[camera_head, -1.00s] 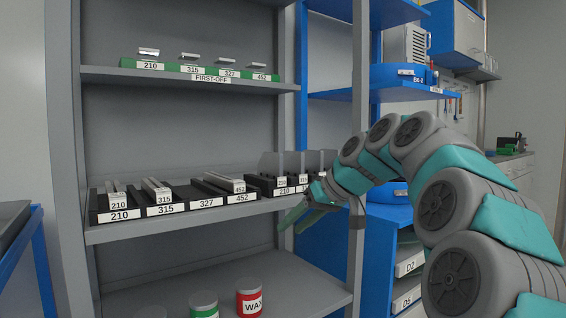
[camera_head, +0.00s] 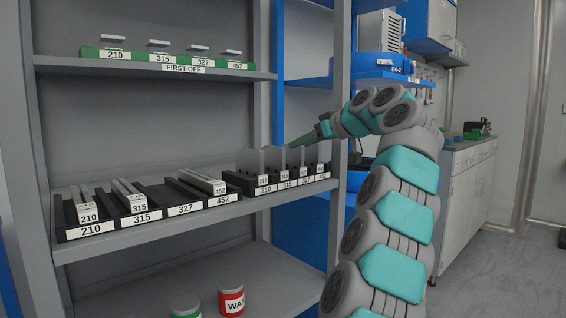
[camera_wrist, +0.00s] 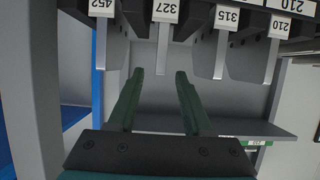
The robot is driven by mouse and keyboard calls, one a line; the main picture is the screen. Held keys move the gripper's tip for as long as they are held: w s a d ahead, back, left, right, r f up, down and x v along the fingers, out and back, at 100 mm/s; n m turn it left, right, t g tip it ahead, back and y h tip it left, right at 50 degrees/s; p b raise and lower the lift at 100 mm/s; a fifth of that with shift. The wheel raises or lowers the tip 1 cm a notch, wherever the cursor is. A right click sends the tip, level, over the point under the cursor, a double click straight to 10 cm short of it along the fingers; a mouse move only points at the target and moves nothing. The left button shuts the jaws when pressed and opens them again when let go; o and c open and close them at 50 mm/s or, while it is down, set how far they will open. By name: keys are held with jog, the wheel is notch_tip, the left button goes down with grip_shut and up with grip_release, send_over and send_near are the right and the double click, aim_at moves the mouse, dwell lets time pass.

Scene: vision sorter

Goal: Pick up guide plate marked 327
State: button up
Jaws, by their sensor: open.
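The guide plate marked 327 (camera_wrist: 164,45) is a thin grey upright plate with a white label. The wrist view shows it upside down, between plates marked 452 (camera_wrist: 102,42) and 315 (camera_wrist: 221,52). In the head view plate 327 (camera_head: 303,172) stands in a black rack (camera_head: 232,182) on the middle shelf. My gripper (camera_wrist: 160,74) is open and empty, with two dark green fingers. In the wrist view plate 327's end lies in line with the gap between the fingertips; I cannot tell the depth. In the head view the gripper (camera_head: 297,143) is at the rack's upper right.
Plate 210 (camera_wrist: 273,60) stands at the row's other end. Black trays with bars (camera_head: 140,205) fill the shelf's left. The upper shelf (camera_head: 150,68) is above, and a grey shelf post (camera_head: 338,120) stands close by my arm.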

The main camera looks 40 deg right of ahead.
aim_at(289, 160)
jog(key=x, duration=0.6)
jog(key=shift+w+p, duration=0.15)
jog(key=shift+p, duration=0.15)
jog(key=shift+r, duration=0.1)
grip_shut()
dwell(1.0)
